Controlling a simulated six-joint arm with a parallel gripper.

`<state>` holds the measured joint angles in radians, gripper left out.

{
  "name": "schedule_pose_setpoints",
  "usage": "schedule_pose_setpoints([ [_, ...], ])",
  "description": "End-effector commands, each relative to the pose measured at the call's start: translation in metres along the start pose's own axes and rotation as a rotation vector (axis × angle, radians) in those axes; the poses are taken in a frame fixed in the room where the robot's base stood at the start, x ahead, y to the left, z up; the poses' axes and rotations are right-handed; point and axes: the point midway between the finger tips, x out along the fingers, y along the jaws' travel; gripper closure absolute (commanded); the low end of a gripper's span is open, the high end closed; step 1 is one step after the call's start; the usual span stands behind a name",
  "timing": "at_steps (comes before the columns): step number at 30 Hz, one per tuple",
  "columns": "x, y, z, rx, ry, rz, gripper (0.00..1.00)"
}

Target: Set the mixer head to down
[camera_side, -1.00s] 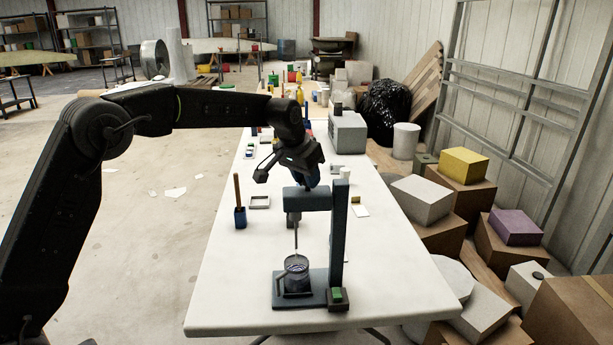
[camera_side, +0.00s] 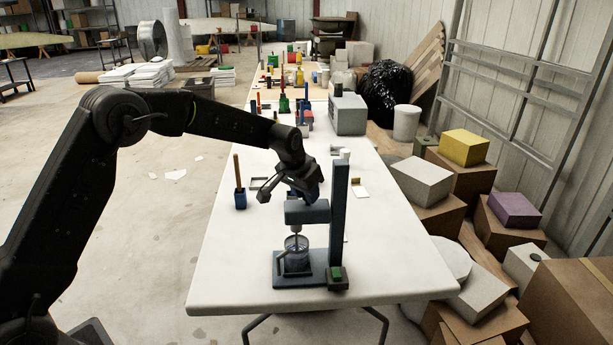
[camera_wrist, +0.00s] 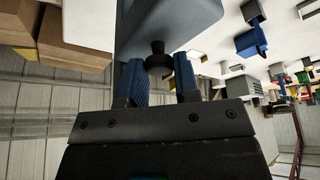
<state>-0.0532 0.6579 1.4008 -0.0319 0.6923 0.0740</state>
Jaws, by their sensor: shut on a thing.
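The mixer stands near the table's front end in the side view, with a blue base (camera_side: 313,283), an upright column (camera_side: 339,215) and a blue-grey mixer head (camera_side: 306,212) reaching left from the column. My gripper (camera_side: 309,193) is just above the head. In the wrist view, the blue fingers of my gripper (camera_wrist: 159,78) are shut on a dark knob (camera_wrist: 158,60) on the head (camera_wrist: 170,22). The fingertips are partly hidden in the side view.
A blue holder with a brown stick (camera_side: 240,197) stands left of the mixer on the white table (camera_side: 230,270). A green button box (camera_side: 337,278) sits at the column's foot. Boxes (camera_side: 460,185) crowd the floor at right. The table's front left is clear.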

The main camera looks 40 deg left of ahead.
Motion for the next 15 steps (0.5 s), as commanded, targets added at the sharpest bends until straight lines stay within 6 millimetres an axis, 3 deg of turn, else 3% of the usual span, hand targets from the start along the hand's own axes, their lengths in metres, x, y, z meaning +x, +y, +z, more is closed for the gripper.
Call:
schedule_pose_setpoints([
  [8, 0.0003, -0.0004, -0.0003, -0.001, 0.003, 0.000, 1.00],
  [9, 0.0002, -0.0004, -0.0003, -0.001, 0.003, 0.000, 0.68],
  [15, 0.0000, -0.0002, -0.0003, -0.001, 0.002, 0.000, 0.49],
])
